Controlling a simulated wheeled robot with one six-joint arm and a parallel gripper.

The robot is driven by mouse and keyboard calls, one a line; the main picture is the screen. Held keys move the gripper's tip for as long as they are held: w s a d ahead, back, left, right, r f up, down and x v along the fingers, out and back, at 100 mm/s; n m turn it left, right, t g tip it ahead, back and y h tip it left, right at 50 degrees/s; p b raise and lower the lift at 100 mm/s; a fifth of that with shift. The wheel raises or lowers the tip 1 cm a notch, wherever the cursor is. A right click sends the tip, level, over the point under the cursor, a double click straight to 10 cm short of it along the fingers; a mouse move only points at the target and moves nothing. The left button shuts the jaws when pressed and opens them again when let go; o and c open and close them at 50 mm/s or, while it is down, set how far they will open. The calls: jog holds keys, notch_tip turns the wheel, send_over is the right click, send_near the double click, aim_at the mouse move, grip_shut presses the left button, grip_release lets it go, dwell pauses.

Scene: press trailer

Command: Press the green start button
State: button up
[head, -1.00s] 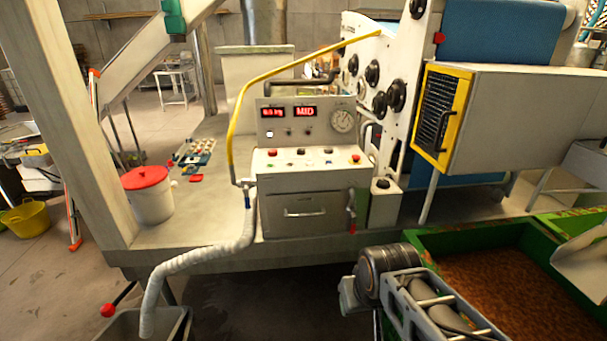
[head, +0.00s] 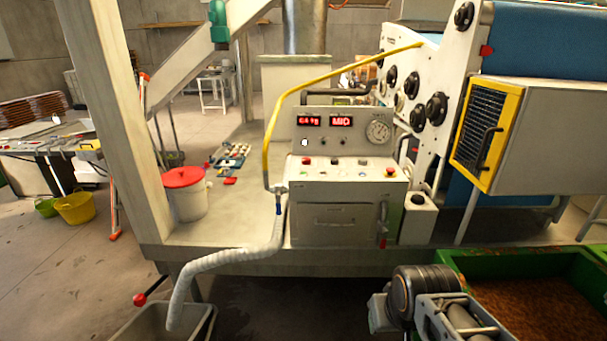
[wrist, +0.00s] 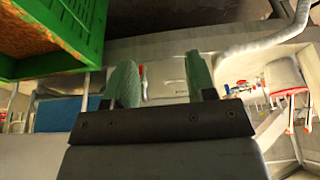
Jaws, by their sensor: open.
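The grey control console (head: 345,190) stands on the trailer deck near the middle of the head view. Several small buttons lie along its sloped top, including a red button (head: 389,171) at the right end. A small grey box (head: 412,222) beside the console has a dark, perhaps green, button (head: 418,198) on top. I cannot tell for certain which button is the green start button. My gripper (wrist: 162,82) is open and empty in the wrist view, with green fingers apart and the pale console front beyond them. The fingers are not visible in the head view.
A yellow pipe (head: 270,140) and pale hose (head: 235,255) run along the console's left side. A white bucket (head: 188,200) with a red lid stands left. A green crate (head: 470,262) of brown material lies right. A yellow-framed grey box (head: 545,140) overhangs the right side.

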grip_shut()
dwell(1.5)
